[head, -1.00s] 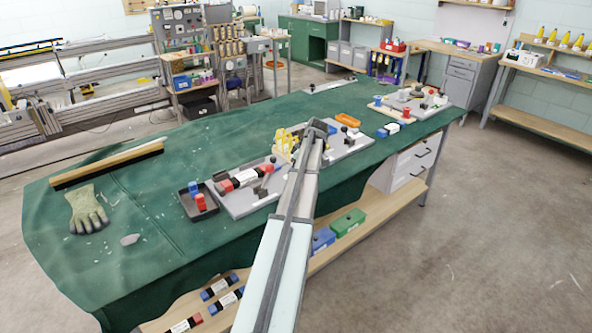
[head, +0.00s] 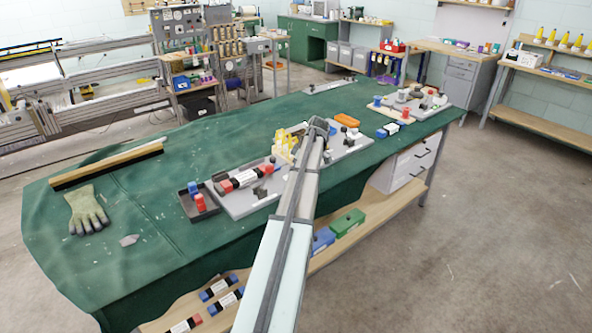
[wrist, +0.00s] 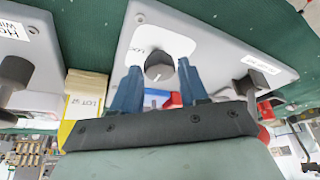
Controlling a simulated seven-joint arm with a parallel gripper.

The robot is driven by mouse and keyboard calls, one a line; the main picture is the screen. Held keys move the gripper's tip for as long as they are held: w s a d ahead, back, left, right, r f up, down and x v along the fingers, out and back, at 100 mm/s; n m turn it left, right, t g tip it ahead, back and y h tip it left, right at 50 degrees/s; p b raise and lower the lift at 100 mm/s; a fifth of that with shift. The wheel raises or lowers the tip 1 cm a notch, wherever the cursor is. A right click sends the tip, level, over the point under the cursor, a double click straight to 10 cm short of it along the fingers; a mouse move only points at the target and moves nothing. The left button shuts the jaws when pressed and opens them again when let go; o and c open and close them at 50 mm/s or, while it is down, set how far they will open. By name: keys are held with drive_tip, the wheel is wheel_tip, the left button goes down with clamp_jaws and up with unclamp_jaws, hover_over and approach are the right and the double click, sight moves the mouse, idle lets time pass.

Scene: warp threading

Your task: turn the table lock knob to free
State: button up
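The lock knob (wrist: 159,67) is dark grey and round with a white pointer line at its lower edge. It sits on a white label plate (wrist: 178,44), partly lettered "LOC", on a light grey board (wrist: 222,50). My gripper (wrist: 158,64) has two blue fingers, one on each side of the knob, with a gap between them. It looks open; whether a finger touches the knob I cannot tell. In the head view my arm's end (head: 318,127) is over the grey board (head: 352,146), and the knob is hidden there.
A yellow block (wrist: 86,100) and a red part (wrist: 174,99) lie close to the fingers. A dark clamp-like part (wrist: 250,84) stands to the right on the board. Another grey board (head: 243,205) with several parts lies left of my arm. The green tabletop (head: 140,220) is mostly clear at left.

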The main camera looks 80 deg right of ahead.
drive_tip(key=o, duration=0.3)
drive_tip(key=v, duration=1.4)
idle(0.4)
